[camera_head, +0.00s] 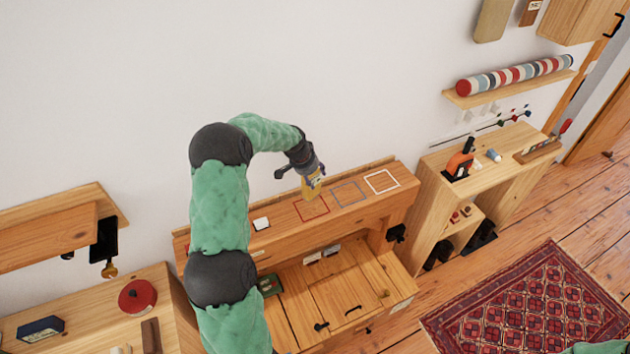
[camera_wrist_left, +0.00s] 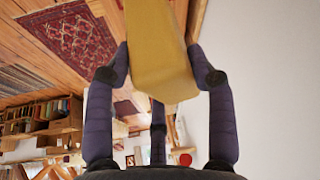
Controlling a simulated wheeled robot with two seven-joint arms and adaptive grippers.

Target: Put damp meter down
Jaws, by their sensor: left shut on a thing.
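The damp meter, a yellow block-like thing (camera_head: 307,190), is held in my left gripper (camera_head: 313,178) above the wooden bench shelf (camera_head: 285,217). In the left wrist view the yellow damp meter (camera_wrist_left: 160,55) sits between the purple-grey fingers, which press on its sides. In the head view it hangs over or just at the red outlined square (camera_head: 313,216). I cannot tell whether its lower end touches the shelf. A grey-blue outlined square (camera_head: 349,194) and a white outlined square (camera_head: 382,181) lie to the right. My right gripper is out of view.
A red round thing (camera_head: 137,296) is on the left cabinet. An orange-and-black tool (camera_head: 460,162) stands on the right-hand unit.

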